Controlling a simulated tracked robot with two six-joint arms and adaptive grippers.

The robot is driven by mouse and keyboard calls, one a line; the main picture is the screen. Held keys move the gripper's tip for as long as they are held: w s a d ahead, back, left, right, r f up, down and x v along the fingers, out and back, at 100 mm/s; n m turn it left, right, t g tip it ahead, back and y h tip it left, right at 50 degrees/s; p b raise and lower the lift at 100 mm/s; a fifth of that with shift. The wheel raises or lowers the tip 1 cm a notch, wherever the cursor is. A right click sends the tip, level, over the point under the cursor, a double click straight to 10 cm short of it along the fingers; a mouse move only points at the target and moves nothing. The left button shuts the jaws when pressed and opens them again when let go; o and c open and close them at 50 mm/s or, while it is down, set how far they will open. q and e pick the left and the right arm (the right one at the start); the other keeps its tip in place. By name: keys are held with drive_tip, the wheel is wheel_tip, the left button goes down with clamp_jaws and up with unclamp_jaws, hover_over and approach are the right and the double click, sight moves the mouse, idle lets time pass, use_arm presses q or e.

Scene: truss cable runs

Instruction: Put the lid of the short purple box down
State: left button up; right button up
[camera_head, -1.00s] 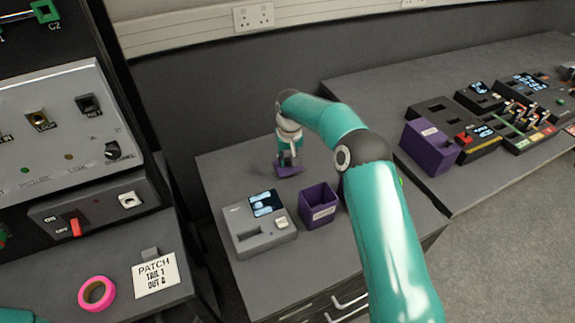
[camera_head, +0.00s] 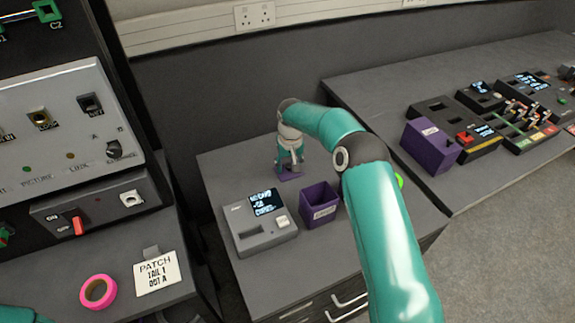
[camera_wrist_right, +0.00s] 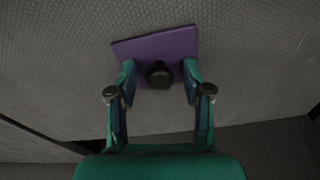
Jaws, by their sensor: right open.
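The purple lid (camera_head: 291,176) is on the grey bench top behind the open purple box (camera_head: 319,205), apart from it. In the right wrist view the lid (camera_wrist_right: 175,45) is a flat purple plate with a black round knob (camera_wrist_right: 159,75). My right gripper (camera_head: 289,168) is low over the lid. In the wrist view its fingers (camera_wrist_right: 159,82) are open on both sides of the knob, with a gap at each side. The box is upright and has a pale label on its front. The gripper hides part of the lid in the head view.
A grey device with a lit screen (camera_head: 258,224) stands left of the open box. A second purple box (camera_head: 431,146) is on the right bench by several black modules. A pink tape roll (camera_head: 98,292) and a patch card (camera_head: 157,273) lie front left.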

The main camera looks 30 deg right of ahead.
sight(290, 174)
wheel_tip(290, 174, up, 12)
drive_tip(key=s+b, duration=0.1)
drive_tip(key=shift+s+a, duration=0.15)
drive_tip(key=shift+s, duration=0.1)
idle(0.6)
